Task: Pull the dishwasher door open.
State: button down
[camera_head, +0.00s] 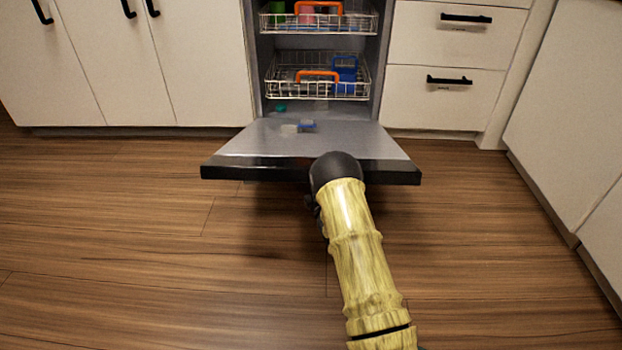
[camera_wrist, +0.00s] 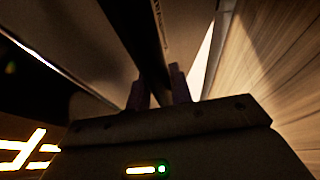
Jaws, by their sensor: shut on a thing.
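The dishwasher door (camera_head: 350,139) is folded down, close to level, in front of the open dishwasher in the head view. Its inner face is grey and its outer edge is a black strip. My arm reaches to the right of the middle of that edge, and my wrist hides part of it. In the wrist view, the two fingers of my gripper (camera_wrist: 159,91) are shut on the dark edge of the door (camera_wrist: 143,35), which runs up between them. The fingers are hidden in the head view.
Inside the dishwasher, an upper rack (camera_head: 340,22) and a lower rack (camera_head: 290,82) with orange handles hold dishes. White cabinets (camera_head: 205,60) stand to the left and drawers (camera_head: 440,95) to the right. The wooden floor (camera_head: 150,250) is clear.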

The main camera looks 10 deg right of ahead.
jog(key=c, duration=1.3)
grip_release()
jog(key=shift+o, duration=0.2)
jog(key=shift+s, duration=0.1)
jog(key=v, duration=1.7)
jog(key=shift+s, duration=0.15)
jog(key=shift+f, duration=0.1)
